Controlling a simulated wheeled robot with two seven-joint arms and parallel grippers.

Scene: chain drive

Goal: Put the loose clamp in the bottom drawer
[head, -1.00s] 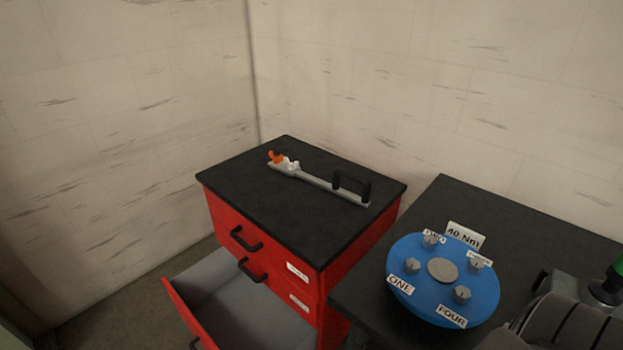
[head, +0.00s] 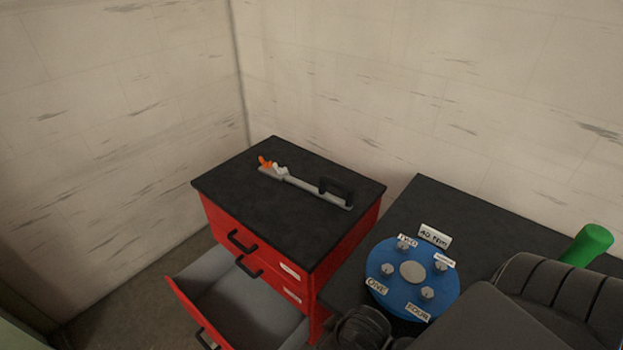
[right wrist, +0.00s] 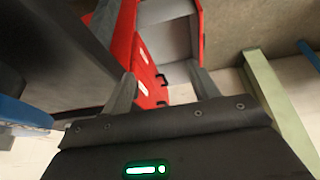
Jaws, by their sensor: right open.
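A long grey clamp-like tool (head: 305,187) with an orange tip and a black handle lies on top of the red cabinet (head: 348,247); I take it to be the loose clamp. The lowest drawer in sight (head: 240,308) is pulled out, and the part of its grey inside that shows is empty. The open drawer also shows in the right wrist view (right wrist: 168,40). My right gripper (right wrist: 162,88) is open with nothing between its fingers, which point toward the cabinet front and drawer. In the head view my right arm fills the lower right. My left gripper is out of view.
A dark table (head: 455,215) stands right of the cabinet. On it are a blue disc (head: 413,300) with several grey knobs and labels, and a "40 Nm" sign (head: 434,236). A green cylinder (head: 587,245) shows behind my arm. Walls close off the back and left.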

